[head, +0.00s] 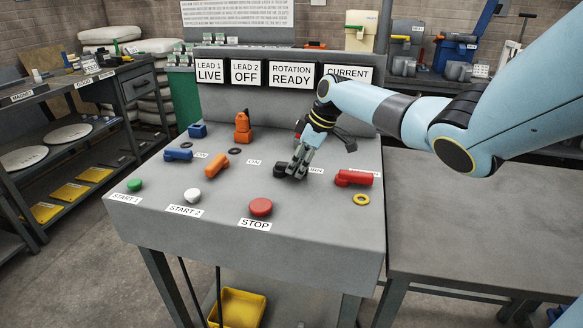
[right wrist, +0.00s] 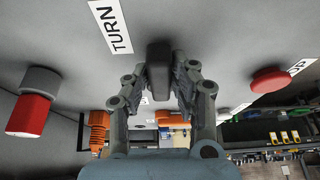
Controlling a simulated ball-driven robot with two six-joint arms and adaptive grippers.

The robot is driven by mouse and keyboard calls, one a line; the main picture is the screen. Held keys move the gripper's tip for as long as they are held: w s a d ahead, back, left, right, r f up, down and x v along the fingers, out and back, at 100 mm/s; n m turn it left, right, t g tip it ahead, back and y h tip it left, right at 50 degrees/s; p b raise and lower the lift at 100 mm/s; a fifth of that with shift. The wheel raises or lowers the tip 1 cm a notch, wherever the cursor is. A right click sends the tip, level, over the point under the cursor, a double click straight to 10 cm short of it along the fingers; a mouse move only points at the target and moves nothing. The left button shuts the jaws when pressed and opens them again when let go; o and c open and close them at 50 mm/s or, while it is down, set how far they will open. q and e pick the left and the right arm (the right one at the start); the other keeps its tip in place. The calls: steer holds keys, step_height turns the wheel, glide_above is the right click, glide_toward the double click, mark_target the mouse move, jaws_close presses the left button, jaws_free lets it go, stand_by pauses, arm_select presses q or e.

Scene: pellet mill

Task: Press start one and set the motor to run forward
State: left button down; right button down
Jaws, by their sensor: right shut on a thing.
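The green START 1 button (head: 134,185) is at the front left of the grey console (head: 330,235), clear of my gripper. My right gripper (head: 297,170) is low over the right middle of the console. It is shut on a black turn handle (head: 281,169), partly hidden by the fingers. In the right wrist view the dark handle (right wrist: 158,65) stands between the two fingers of my right gripper (right wrist: 160,78). A white label reading TURN (right wrist: 111,24) is beside it. The signs read LEAD 1 LIVE (head: 209,71), LEAD 2 OFF (head: 247,72) and ROTATION READY (head: 291,75). My left gripper is not in view.
The white START 2 button (head: 192,195) and red STOP button (head: 261,207) line the front. A red handle (head: 355,178) is just right of my gripper. Blue (head: 178,154) and orange (head: 216,163) handles lie left. A yellow ring (head: 361,199) is near the right edge.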

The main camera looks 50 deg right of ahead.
stand_by(0.4)
steer(key=c, duration=1.1)
jaws_free()
steer(key=v, duration=1.2)
steer(key=shift+d, duration=0.1)
steer(key=shift+w, duration=0.1)
